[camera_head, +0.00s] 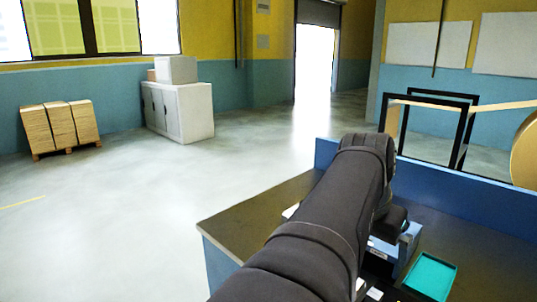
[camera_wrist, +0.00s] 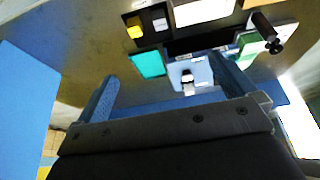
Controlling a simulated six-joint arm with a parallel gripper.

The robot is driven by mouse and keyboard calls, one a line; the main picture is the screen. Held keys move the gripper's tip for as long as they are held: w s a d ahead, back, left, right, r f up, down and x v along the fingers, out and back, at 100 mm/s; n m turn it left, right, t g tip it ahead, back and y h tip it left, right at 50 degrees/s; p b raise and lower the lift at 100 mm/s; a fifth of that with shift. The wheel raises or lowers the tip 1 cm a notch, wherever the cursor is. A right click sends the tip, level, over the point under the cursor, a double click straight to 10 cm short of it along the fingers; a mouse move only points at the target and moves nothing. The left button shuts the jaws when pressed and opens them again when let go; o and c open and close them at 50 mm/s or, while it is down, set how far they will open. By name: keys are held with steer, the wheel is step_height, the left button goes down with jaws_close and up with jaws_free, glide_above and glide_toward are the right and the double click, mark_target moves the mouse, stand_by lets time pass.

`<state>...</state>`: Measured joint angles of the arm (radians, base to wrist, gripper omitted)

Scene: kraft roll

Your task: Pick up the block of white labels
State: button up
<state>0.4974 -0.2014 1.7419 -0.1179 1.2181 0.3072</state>
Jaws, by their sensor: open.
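My gripper (camera_wrist: 163,68) is open in the wrist view, its two blue fingers spread above the bench with nothing between them. A black compartment tray (camera_wrist: 148,33) lies beyond the fingertips. A small white block (camera_wrist: 160,24), which looks like the block of white labels, sits in one of its compartments, beside a yellow item (camera_wrist: 134,28). The gripper is apart from the white block. In the head view my arm hides the gripper's fingers and most of the compartment tray.
A teal tray (camera_wrist: 148,64) lies near the fingers; the head view also shows it (camera_head: 432,279). A light blue device (camera_wrist: 190,75) stands beside it. A larger white sheet (camera_wrist: 205,11) and a dark roller tool (camera_wrist: 264,30) lie further off. A blue panel (camera_head: 470,205) edges the bench.

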stand_by(0.4)
steer(key=c, duration=1)
steer(key=shift+o, duration=0.2)
steer(key=w+d+r, duration=0.2)
steer(key=w+d, duration=0.7)
steer(key=w, duration=0.3)
steer(key=w+d+r, duration=0.1)
steer(key=w+d, duration=0.8)
steer(key=w, duration=0.2)
steer(key=x, duration=1.2)
steer(key=shift+w, duration=0.15)
steer(key=shift+a+x, duration=0.2)
steer(key=shift+x, duration=1.2)
steer(key=shift+a+x, duration=0.25)
steer(key=shift+x, duration=1.1)
steer(key=shift+c, duration=0.3)
